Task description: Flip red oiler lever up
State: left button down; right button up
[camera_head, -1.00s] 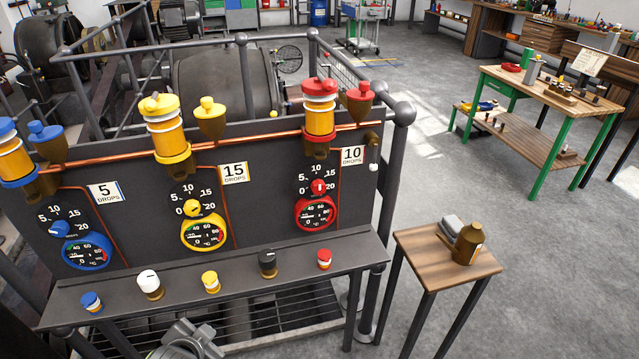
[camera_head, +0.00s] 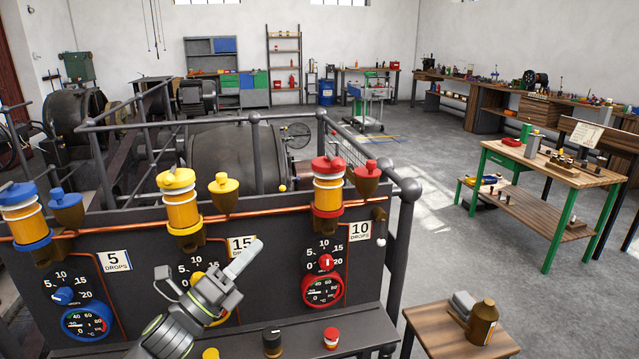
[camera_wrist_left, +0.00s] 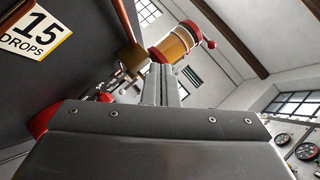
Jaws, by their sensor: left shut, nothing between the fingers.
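The red oiler (camera_head: 328,190) stands at the top right of the dark panel, with a red cap (camera_head: 328,165) over an amber glass body. A small red knob, perhaps its lever, sticks out from the cap in the left wrist view (camera_wrist_left: 210,43); whether it is up or down I cannot tell. The oiler's amber body (camera_wrist_left: 176,45) shows beyond my fingertips. My left gripper (camera_head: 243,258) is shut and empty in front of the panel, below and left of the red oiler. Its shut fingers (camera_wrist_left: 161,84) point toward the oiler. My right gripper is not in view.
A red dial and gauge (camera_head: 322,289) sit below the oiler. A copper pipe (camera_head: 270,212) crosses the panel. A yellow oiler (camera_head: 182,205) and a blue oiler (camera_head: 22,215) stand to the left. A wooden stand with a brown bottle (camera_head: 481,322) is at right.

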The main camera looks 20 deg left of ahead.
pick_arm(q)
notch_tip(320, 180, up, 6)
jog(key=s+d+m+g+h, duration=0.1)
jog(key=d+m+g+h, duration=0.1)
jog(key=m+h, duration=0.6)
jog(key=m+g, duration=0.1)
jog(key=m, duration=0.1)
jog(key=shift+s+d+f+m+g, duration=0.2)
jog(key=shift+s+m+g, duration=0.1)
jog(key=shift+g, duration=0.1)
jog(key=p, duration=0.8)
send_near(332, 167)
jog(key=x, duration=0.5)
jog(key=shift+w+d+r, duration=0.1)
jog(key=shift+w+d, duration=0.05)
jog(key=shift+w, duration=0.15)
jog(key=shift+w+d+r+p, duration=0.2)
jog(key=shift+w+d+p, duration=0.25)
jog(key=shift+p, duration=0.1)
jog(key=shift+s+r+n+t+y+p, duration=0.1)
jog(key=shift+r+n+t+y+p, duration=0.15)
jog(key=shift+n+p, duration=0.3)
